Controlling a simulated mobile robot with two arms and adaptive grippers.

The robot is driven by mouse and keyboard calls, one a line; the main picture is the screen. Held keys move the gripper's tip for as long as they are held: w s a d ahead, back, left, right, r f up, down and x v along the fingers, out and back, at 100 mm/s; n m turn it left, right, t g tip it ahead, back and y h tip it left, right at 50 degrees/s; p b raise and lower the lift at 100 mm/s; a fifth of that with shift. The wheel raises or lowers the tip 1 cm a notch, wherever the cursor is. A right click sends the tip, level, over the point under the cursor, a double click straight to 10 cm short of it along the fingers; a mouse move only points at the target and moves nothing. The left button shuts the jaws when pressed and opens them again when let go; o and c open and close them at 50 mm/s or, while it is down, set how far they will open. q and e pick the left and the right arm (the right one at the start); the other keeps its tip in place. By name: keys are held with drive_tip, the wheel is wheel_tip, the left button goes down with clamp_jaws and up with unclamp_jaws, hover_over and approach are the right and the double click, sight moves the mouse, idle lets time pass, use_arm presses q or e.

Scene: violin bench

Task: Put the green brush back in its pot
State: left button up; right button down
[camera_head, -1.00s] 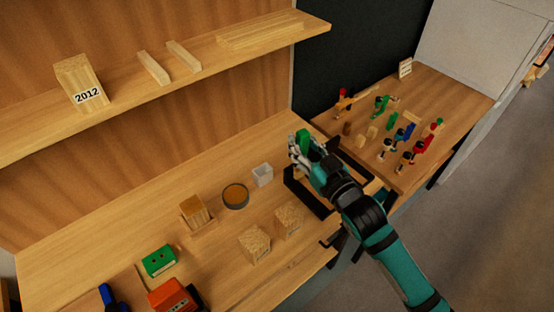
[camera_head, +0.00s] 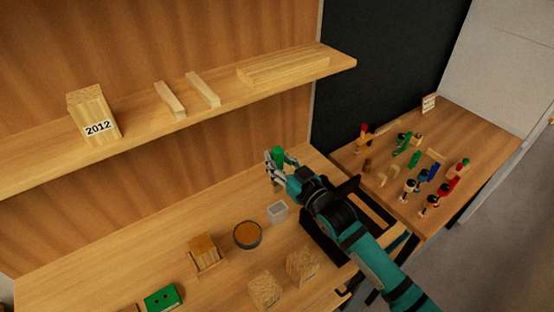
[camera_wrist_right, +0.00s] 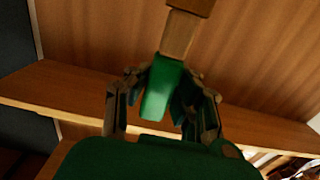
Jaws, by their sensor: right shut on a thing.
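My right gripper (camera_head: 276,163) is shut on the green brush (camera_head: 279,154), above the back part of the bench. In the right wrist view the brush's green handle (camera_wrist_right: 162,92) sits between the fingers, with a wooden part and a dark end pointing up in the picture. A small whitish square pot (camera_head: 277,212) stands on the bench below the gripper in the picture. A round dark dish with amber contents (camera_head: 247,235) stands left of it. I cannot tell which of these, if either, is the brush's pot. My left gripper is out of view.
A shelf (camera_head: 215,115) with wooden pieces and a block marked 2012 (camera_head: 93,116) runs above the bench. Wooden blocks (camera_head: 265,289) and a green box (camera_head: 163,298) lie nearer. A black tray (camera_head: 320,238) is partly under my arm.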

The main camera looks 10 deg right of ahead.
drive_tip(key=shift+f+b, duration=2.35)
drive_tip(key=shift+f, duration=1.15)
drive_tip(key=shift+f, duration=0.1)
wheel_tip(320, 180, down, 6)
drive_tip(key=b, duration=0.3)
drive_tip(key=shift+b, duration=0.4)
drive_tip(key=c, duration=1.1)
unclamp_jaws()
